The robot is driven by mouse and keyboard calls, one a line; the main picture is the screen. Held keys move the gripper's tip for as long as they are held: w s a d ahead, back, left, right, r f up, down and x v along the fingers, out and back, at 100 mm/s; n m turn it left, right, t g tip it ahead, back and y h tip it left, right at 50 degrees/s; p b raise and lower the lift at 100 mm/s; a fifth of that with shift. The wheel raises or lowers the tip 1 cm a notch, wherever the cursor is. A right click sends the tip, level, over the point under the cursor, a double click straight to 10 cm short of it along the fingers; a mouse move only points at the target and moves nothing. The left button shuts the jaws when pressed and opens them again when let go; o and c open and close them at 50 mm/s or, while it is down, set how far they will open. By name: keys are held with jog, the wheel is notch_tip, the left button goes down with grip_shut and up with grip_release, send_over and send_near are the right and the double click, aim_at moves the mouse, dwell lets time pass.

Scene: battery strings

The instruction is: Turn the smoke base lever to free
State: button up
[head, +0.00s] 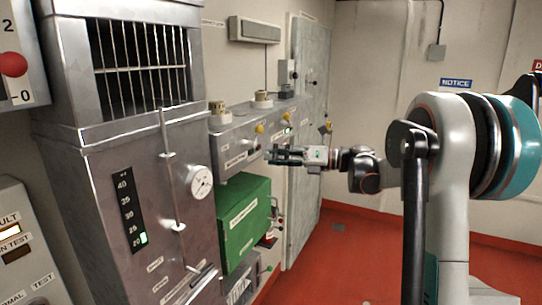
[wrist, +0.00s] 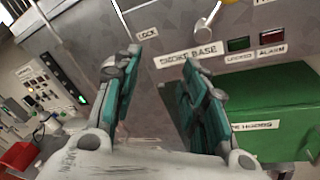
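The "SMOKE BASE" label (wrist: 190,55) is on the grey panel in the wrist view, with a "LOCK" label (wrist: 147,33) to its upper left. A metal lever-like part (wrist: 209,18) with yellow at its upper end shows above the label, cut off by the top edge. I cannot tell its setting. My gripper (wrist: 162,58) is open and empty, its teal fingers pointing at the panel below the lever-like part. In the head view my gripper (head: 270,155) is in front of the grey control box (head: 232,150), near a yellow knob (head: 260,128).
A green box (head: 243,222) juts out below the panel. Small red and green indicators (wrist: 238,44) sit right of the label. A tall metal cabinet (head: 130,170) with a gauge (head: 200,182) stands at left. Red floor (head: 340,265) is open below my arm.

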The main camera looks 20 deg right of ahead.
jog(key=s+d, duration=0.5)
jog(key=s, duration=0.2)
jog(key=shift+d, duration=0.4)
dwell(0.5)
jog(key=shift+b, duration=0.3)
